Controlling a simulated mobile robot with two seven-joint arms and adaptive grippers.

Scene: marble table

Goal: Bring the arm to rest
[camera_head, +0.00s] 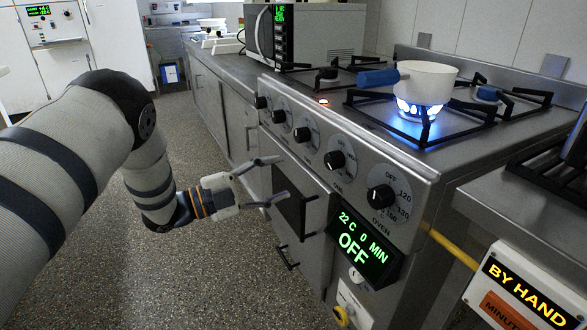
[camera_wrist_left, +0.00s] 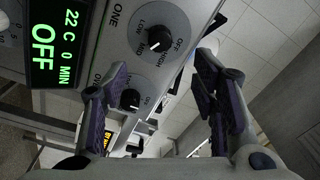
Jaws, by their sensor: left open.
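My left arm comes in from the left in the head view, over the floor in front of the stove. Its gripper (camera_head: 283,178) is open and empty, with its two fingers spread toward the stove's front panel, below the row of knobs. In the left wrist view the open gripper (camera_wrist_left: 160,75) has a finger on each side, with a stove knob (camera_wrist_left: 158,37) and another knob (camera_wrist_left: 130,99) seen beyond and between them. No contact with the stove is visible. My right gripper is not in view.
A white pan (camera_head: 428,82) with a blue handle stands over a lit blue flame on the stove (camera_head: 400,165). The oven display (camera_head: 360,245) reads OFF. A microwave (camera_head: 305,35) stands behind. A "BY HAND" box (camera_head: 525,290) is at lower right. The floor (camera_head: 215,270) at left is clear.

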